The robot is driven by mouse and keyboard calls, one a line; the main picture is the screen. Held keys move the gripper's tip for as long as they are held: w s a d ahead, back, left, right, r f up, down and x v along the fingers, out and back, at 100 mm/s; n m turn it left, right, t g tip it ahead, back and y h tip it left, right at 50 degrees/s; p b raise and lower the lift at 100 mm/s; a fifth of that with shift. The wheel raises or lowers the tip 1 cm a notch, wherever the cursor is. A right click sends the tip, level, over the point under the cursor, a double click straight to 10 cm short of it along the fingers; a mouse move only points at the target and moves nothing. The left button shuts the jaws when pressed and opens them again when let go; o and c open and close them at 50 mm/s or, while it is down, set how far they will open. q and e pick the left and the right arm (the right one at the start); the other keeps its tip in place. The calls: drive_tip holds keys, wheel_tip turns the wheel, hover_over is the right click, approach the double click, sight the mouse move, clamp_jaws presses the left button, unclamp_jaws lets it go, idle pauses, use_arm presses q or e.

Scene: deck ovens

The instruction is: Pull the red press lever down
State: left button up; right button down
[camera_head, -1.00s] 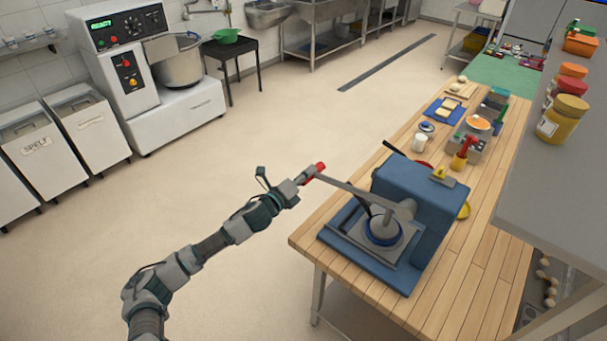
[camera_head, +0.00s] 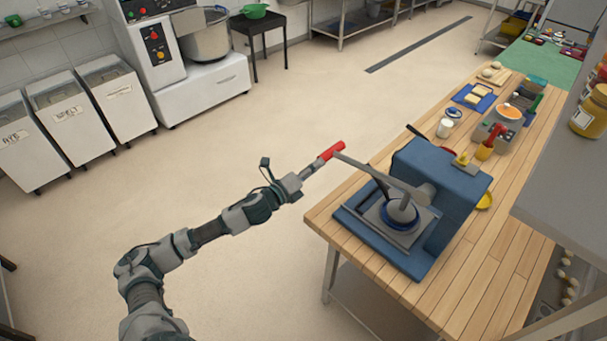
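The blue press (camera_head: 445,182) stands on the wooden worktable, with a round blue-rimmed plate (camera_head: 400,212) on its grey bed. Its grey lever arm (camera_head: 383,172) reaches up and left past the table's edge and ends in the red lever handle (camera_head: 333,151). My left gripper (camera_head: 308,172) is at the lower-left end of the red handle, with its fingertips at or very near it. Most of the red handle shows clear of the fingers. The fingers are too small to tell whether they are open or shut. My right gripper is not in view.
The wooden table (camera_head: 490,265) carries a white jar (camera_head: 445,128), a blue mat (camera_head: 474,97) and a red-and-yellow bottle (camera_head: 490,143) behind the press. A grey shelf (camera_head: 570,185) overhangs the table's right side. The floor (camera_head: 240,140) left of the table is clear.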

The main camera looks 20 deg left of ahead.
use_arm(q)
drive_tip(key=v, duration=0.5)
drive_tip(key=shift+s, duration=0.1)
drive_tip(key=shift+r, duration=0.1)
drive_tip(key=shift+a, duration=0.1)
